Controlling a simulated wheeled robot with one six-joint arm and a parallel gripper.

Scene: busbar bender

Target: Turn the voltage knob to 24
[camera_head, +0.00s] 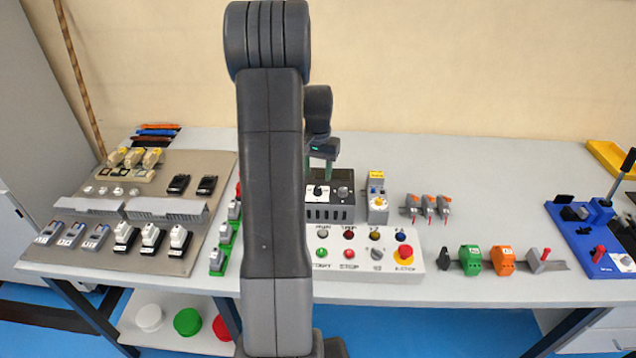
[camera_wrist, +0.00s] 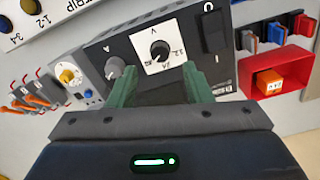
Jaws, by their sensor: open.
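The voltage knob (camera_wrist: 160,50) is a small black round knob on a white dial plate (camera_wrist: 152,64) marked V, on the front of the dark power supply box (camera_wrist: 128,46). In the head view the white plate with the knob (camera_head: 318,190) is seen just below my gripper (camera_head: 321,171). In the wrist view my gripper (camera_wrist: 160,70) is open, with its two green fingers apart. The knob appears just beyond the fingertips, between their lines, and I see no contact. The pointer's exact reading is too small to tell.
A grey knob (camera_wrist: 114,67) marked A and a black switch (camera_wrist: 213,30) flank the dial. A grey unit with a yellow knob (camera_head: 377,203) stands right of the box. A button panel (camera_head: 330,266) lies in front. A red bin (camera_wrist: 290,70) shows in the wrist view.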

